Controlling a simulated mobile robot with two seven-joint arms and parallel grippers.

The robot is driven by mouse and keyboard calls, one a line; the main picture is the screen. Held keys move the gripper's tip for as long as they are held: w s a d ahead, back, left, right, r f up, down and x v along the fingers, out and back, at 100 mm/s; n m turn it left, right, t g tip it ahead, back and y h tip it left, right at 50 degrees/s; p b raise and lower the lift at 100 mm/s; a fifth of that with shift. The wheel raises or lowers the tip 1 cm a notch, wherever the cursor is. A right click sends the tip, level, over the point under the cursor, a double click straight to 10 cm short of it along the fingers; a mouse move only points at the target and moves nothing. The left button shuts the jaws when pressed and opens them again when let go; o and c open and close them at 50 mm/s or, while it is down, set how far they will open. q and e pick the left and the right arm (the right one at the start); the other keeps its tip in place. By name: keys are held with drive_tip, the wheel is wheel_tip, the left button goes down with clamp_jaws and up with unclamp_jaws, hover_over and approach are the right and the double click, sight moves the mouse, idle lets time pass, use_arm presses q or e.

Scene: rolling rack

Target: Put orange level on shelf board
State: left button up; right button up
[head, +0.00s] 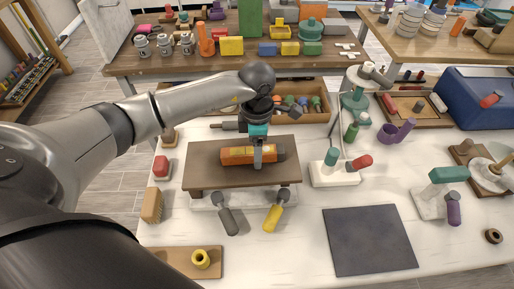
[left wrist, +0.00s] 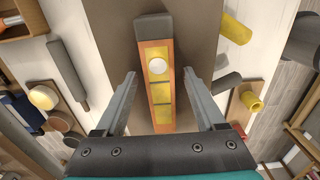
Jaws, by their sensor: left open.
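The orange level (head: 236,156) lies flat on the brown shelf board (head: 222,178), along its length. It has a dark grey end. My left gripper (head: 258,164) is over the right part of the level, pointing down. In the left wrist view the level (left wrist: 161,100) runs between the two open fingers of the gripper (left wrist: 160,78), with a gap on each side. The shelf board (left wrist: 203,30) shows beneath it. My right gripper is not in view.
A grey-handled tool (head: 228,218) and a yellow-handled tool (head: 273,216) lean at the board's front. A white block with green and red handles (head: 335,177) stands to the right. A tray of coloured pieces (head: 315,90) is behind. A dark mat (head: 368,240) lies bare at front right.

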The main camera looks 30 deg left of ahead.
use_arm(q)
wheel_tip(320, 180, up, 12)
idle(0.5)
